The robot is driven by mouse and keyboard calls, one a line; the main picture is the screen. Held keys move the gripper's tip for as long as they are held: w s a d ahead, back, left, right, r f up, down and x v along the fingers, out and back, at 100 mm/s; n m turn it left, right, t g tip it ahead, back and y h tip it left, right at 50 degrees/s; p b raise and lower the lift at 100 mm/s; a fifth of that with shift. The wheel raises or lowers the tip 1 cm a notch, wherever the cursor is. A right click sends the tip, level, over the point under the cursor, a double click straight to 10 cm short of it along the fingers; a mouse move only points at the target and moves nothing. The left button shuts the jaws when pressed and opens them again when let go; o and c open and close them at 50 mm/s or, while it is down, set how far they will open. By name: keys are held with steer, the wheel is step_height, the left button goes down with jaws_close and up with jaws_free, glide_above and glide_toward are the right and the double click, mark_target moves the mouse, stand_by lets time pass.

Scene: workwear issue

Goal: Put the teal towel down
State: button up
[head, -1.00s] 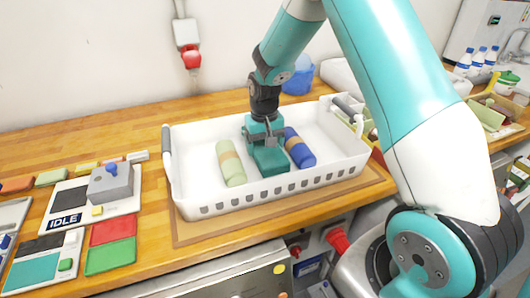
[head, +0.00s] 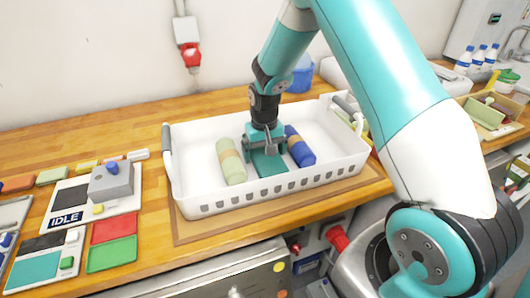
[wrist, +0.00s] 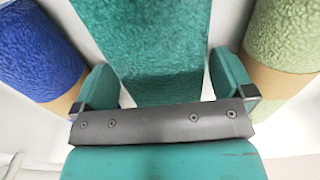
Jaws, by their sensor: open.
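The teal towel (head: 268,163) lies in the white basket (head: 335,168), between a pale green rolled towel and a blue rolled towel. It also shows in the wrist view (wrist: 150,45), running away from me between the finger pads. In the wrist view my gripper (wrist: 158,88) is open, with one finger on each side of the towel and a narrow gap showing by the right finger. The towel's underside is hidden.
The pale green towel (head: 230,160) lies left and the blue towel (head: 299,146) right, both close to my fingers. The basket has upright grey handles (head: 167,139). A panel marked IDLE (head: 66,222) and red and green pads stand left on the wooden counter (head: 120,125).

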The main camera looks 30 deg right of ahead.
step_height(320, 180, up, 11)
steer(key=b, duration=0.2)
steer(key=s+a+r+n, duration=0.2)
steer(key=s+a+r, duration=0.2)
steer(key=a, duration=0.1)
steer(key=s+a+r+n+y, duration=0.2)
steer(key=s+a+n, duration=0.2)
steer(key=s, duration=0.8)
steer(key=s+a+r+n+y, duration=0.2)
steer(key=s+a+r+n, duration=0.1)
steer(key=s+a, duration=0.6)
steer(key=s, duration=0.2)
steer(key=shift+s+r+n, duration=0.35)
steer(key=shift+n, duration=0.05)
